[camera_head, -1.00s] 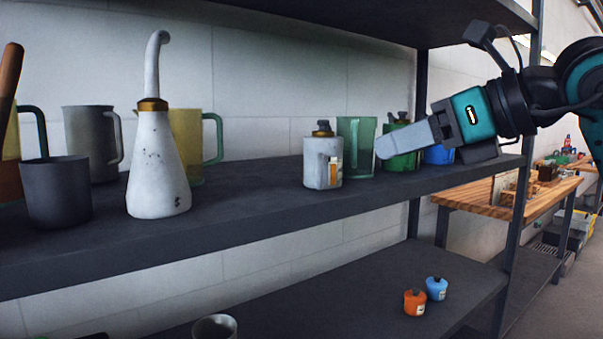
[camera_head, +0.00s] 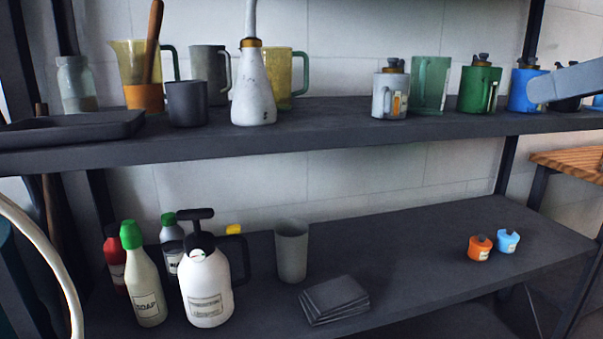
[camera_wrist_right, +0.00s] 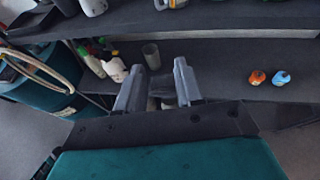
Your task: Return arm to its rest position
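My right gripper shows at the right edge of the head view, where only a grey finger (camera_head: 568,85) is seen. The finger overlaps the view of the blue canister (camera_head: 524,90) on the upper shelf; I cannot tell the gap between them. In the right wrist view my right gripper (camera_wrist_right: 158,88) has its two fingers apart with nothing held between them. Beyond the fingertips lies the lower shelf with a grey cup (camera_wrist_right: 152,57). My left gripper is in neither view.
The upper shelf (camera_head: 320,124) bears a white flask (camera_head: 254,95), jugs, mugs and a green canister (camera_head: 479,90). The lower shelf (camera_head: 400,245) holds a soap bottle (camera_head: 145,285), a white sprayer (camera_head: 206,285), grey sheets (camera_head: 334,298) and two small pots. Its middle right is bare.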

